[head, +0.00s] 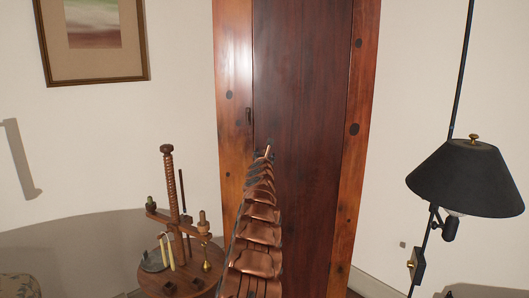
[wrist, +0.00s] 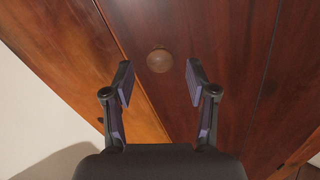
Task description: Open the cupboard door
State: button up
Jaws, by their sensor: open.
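The tall wooden cupboard (head: 234,60) has lighter orange-brown frame boards and a dark red-brown door (head: 305,70). The door looks shut, flush with its frame. A small dark fitting (head: 249,116) sits at the left seam. In the wrist view a round brown knob (wrist: 160,61) is on the door (wrist: 220,35), near its left edge. My gripper (wrist: 158,67) is open, its two purple-padded fingers apart on either side of the knob in the picture. It does not grip the knob; the gap in depth to it is hard to judge. In the head view the gripper cannot be made out clearly.
A small round wooden table (head: 180,283) with a wooden screw-post stand (head: 168,190) is left of the cupboard. A black-shaded floor lamp (head: 466,178) stands at the right. A framed picture (head: 93,35) hangs on the pale wall at upper left.

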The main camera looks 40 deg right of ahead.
jog(key=shift+w+d+r+p, duration=0.3)
jog(key=shift+w+d+p, duration=0.15)
jog(key=shift+d+p, duration=0.2)
jog(key=shift+w+d+f+p, duration=0.25)
jog(key=shift+w+d+p, duration=0.1)
jog(key=shift+w+p, duration=0.25)
jog(key=shift+s, duration=0.1)
grip_shut()
